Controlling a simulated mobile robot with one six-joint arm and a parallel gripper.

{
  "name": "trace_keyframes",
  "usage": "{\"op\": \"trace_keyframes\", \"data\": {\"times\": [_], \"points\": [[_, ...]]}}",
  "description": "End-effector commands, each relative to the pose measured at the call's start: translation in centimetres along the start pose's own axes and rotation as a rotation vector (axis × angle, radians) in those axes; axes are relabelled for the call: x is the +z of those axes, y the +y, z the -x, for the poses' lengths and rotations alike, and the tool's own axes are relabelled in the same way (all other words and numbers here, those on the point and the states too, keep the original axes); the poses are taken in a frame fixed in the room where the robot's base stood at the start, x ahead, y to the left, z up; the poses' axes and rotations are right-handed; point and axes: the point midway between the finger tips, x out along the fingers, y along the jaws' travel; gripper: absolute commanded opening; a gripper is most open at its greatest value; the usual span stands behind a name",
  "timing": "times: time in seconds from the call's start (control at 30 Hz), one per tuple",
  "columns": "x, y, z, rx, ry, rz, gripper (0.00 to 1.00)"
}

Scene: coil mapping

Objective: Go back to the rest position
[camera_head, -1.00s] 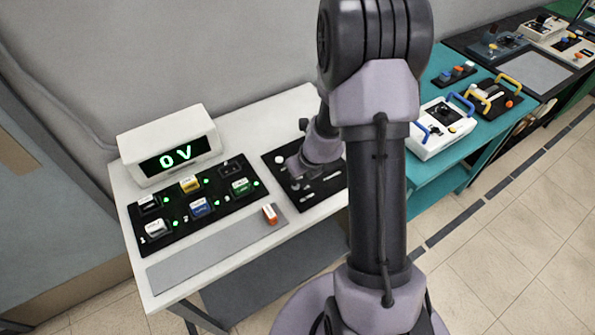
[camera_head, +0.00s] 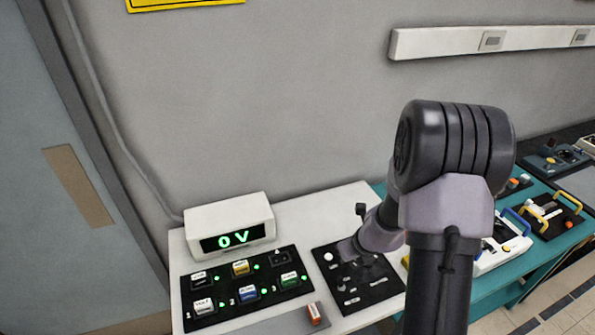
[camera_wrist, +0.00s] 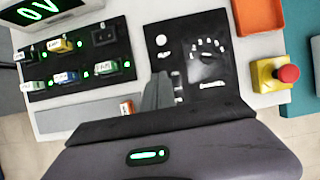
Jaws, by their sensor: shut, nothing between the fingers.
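My gripper (camera_wrist: 157,95) shows in the wrist view as dark grey fingers, shut and empty, over the left edge of a black control panel (camera_wrist: 235,90). In the head view my arm hides most of the gripper, above that same panel (camera_head: 330,285). Left of it a black board (camera_head: 210,315) holds several small blocks: a yellow one (camera_head: 240,267), a blue one (camera_head: 247,293), a green one (camera_head: 289,280) and pale ones. Green lights glow beside them. A white display box (camera_head: 228,212) behind reads "0 V".
An orange-red block (camera_head: 315,314) lies at the grey strip's right end. In the wrist view, a red button on a yellow box (camera_wrist: 270,75) and an orange tray (camera_wrist: 260,15) stand to the right. A teal table (camera_head: 535,262) with devices adjoins the white one. A grey wall (camera_head: 290,100) rises behind.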

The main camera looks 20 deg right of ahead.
Motion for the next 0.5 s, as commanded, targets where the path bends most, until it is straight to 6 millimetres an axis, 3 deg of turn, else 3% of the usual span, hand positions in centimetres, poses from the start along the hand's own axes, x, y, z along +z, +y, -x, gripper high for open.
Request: {"op": "trace_keyframes", "data": {"times": [0.07, 0.13, 0.23, 0.33, 0.4, 0.5], "points": [[1.5, 1.3, 0.7, 0.014, -0.047, 0.115, 0.0], [3.9, 4.3, 2.7, 0.04, -0.132, 0.363, 0.0], [5.2, 11.6, 7.5, 0.078, -0.279, 0.905, 0.0], [1.8, 18.3, 12.1, 0.077, -0.372, 1.487, 0.0], [-2.5, 21.1, 14.2, 0.047, -0.388, 1.865, 0.0], [-8.4, 22.3, 15.7, -0.014, -0.344, 2.289, 0.0]]}}
